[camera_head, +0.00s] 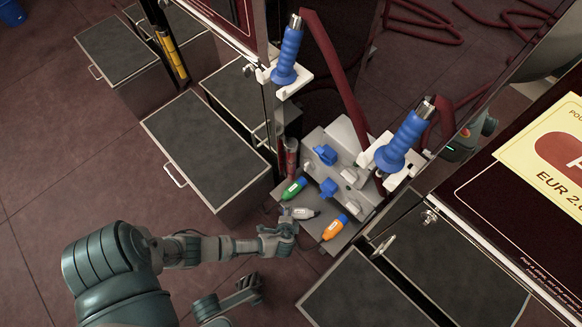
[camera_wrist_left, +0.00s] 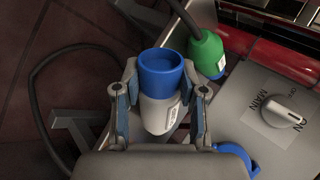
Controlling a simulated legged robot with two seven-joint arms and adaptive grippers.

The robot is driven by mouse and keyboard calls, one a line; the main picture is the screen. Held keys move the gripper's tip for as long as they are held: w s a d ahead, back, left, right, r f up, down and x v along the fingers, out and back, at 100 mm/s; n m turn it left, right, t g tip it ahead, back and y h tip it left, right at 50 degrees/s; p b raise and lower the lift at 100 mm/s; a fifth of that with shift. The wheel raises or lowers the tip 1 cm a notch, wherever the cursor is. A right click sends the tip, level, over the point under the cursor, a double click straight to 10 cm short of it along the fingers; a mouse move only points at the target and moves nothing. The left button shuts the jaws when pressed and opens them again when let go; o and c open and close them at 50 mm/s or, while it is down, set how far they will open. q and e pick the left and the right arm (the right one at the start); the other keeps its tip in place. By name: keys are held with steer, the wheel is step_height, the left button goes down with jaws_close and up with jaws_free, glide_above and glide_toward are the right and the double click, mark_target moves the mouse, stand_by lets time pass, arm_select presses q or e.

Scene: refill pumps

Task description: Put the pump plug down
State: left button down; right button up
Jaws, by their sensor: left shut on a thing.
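The pump plug is a grey body with a blue round open end (camera_wrist_left: 162,88). It sits between the two fingers of my left gripper (camera_wrist_left: 162,95) in the left wrist view, blue end facing away from the palm. My left gripper is shut on it. In the head view the grey plug (camera_head: 300,212) shows small at my left gripper (camera_head: 287,225), beside the grey pump station (camera_head: 345,160). I cannot tell whether the plug touches any surface.
A green plug (camera_head: 293,188) lies close by, also beside my gripper in the wrist view (camera_wrist_left: 207,52). An orange plug (camera_head: 335,227) lies on the other side. A MAIN switch (camera_wrist_left: 283,110) is near my right finger. Blue-handled nozzles (camera_head: 288,55) hang above. Dark cabinets (camera_head: 207,150) stand left.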

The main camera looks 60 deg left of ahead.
arm_select(q)
steer(key=c, duration=0.9)
jaws_free()
steer(key=shift+o, duration=1.2)
steer(key=shift+d, duration=0.15)
